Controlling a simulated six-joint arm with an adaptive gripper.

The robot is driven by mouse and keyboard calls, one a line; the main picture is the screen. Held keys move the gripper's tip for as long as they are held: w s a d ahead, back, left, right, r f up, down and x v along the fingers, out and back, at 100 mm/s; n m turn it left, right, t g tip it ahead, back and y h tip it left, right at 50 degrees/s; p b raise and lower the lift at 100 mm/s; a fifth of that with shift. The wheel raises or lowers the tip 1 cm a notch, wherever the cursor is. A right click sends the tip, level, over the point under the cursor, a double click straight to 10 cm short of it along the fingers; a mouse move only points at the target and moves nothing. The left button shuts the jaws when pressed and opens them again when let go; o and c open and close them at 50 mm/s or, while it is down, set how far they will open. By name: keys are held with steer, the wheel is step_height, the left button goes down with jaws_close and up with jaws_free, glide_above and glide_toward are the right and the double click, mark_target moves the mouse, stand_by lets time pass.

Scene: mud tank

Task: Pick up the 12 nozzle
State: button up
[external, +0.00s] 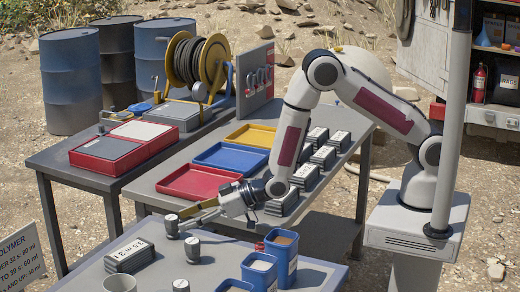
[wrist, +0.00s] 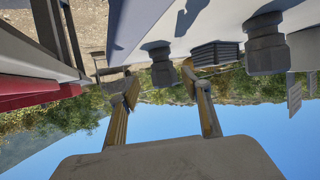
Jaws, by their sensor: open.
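Several dark grey nozzles with pale round tops stand on the near table. The far nozzle (external: 171,224) is just ahead of my fingertips; a second nozzle (external: 192,248) and a third nozzle (external: 181,286) stand closer to the camera. I cannot read the numbers on their tops. My gripper (external: 190,216) is low over the table's far edge, open and empty, with fingers pointing left. In the wrist view, which is upside down, one nozzle (wrist: 162,70) appears between the fingertips (wrist: 160,84), beyond them; another nozzle (wrist: 265,45) is to the right.
Blue bins (external: 284,250) stand right of the nozzles. Red (external: 200,182), blue (external: 231,157) and yellow trays (external: 251,136) lie on the table behind.

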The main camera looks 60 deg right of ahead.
mark_target(174, 224)
steer(key=shift+w+a+f, duration=0.2)
steer(key=shift+w+a, duration=0.3)
steer(key=shift+w, duration=0.05)
steer(key=shift+w+a+f, duration=0.15)
steer(key=shift+w+a, duration=0.35)
steer(key=shift+x, duration=0.95)
steer(key=c, duration=1.2)
